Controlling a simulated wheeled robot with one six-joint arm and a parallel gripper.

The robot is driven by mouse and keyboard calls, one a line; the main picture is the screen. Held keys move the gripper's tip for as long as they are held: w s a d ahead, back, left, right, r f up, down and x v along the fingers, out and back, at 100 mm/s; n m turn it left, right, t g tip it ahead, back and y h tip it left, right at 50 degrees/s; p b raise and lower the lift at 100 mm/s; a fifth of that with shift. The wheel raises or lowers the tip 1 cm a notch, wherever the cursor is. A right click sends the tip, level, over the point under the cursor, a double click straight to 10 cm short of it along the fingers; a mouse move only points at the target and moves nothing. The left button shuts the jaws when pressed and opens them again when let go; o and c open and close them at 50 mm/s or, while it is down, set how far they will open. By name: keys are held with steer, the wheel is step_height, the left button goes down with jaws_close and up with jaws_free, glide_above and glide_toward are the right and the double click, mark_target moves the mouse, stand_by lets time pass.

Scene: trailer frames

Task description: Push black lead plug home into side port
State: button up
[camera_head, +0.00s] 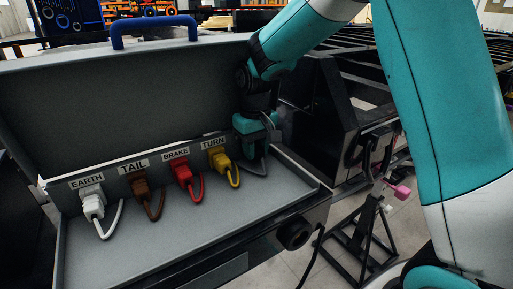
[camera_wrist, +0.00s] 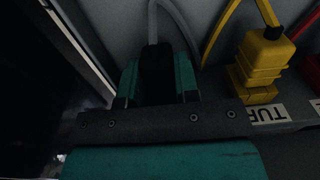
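My gripper (camera_head: 252,135) is at the right end of the row of plugs inside an open grey case (camera_head: 190,232). In the wrist view, its teal fingers (camera_wrist: 157,85) stand on both sides of a black plug (camera_wrist: 157,62) and appear closed on it. A grey lead (camera_wrist: 153,22) runs from the plug; it also shows below the gripper in the head view (camera_head: 257,170). The gripper hides the plug in the head view. The port at the plug's front is hidden, so I cannot tell how deep it sits.
To the left are the yellow TURN plug (camera_head: 221,159), red BRAKE plug (camera_head: 182,173), brown TAIL plug (camera_head: 140,185) and white EARTH plug (camera_head: 92,203), with looping leads. The raised lid (camera_head: 120,95) stands behind. A round black fitting (camera_head: 295,235) is on the case's front.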

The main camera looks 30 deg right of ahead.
steer(key=o, duration=0.5)
steer(key=shift+s+f+b, duration=0.2)
steer(key=shift+s+b, duration=0.45)
steer(key=shift+b, duration=0.05)
steer(key=b, duration=0.2)
steer(key=shift+s+d+f+b, duration=0.1)
steer(key=shift+f+b, duration=0.05)
steer(key=shift+b, duration=0.2)
steer(key=s+p, duration=0.1)
steer(key=s+r, duration=0.1)
steer(key=s, duration=0.1)
steer(key=s+p, duration=0.1)
steer(key=shift+s+d+r+p, duration=0.2)
steer(key=shift+s+r+p, duration=0.05)
steer(key=shift+s+p, duration=0.05)
steer(key=shift+w+p, duration=0.2)
steer(key=shift+p, duration=0.65)
steer(key=p, duration=0.5)
steer(key=shift+f+p, duration=0.1)
steer(key=shift+p, duration=0.25)
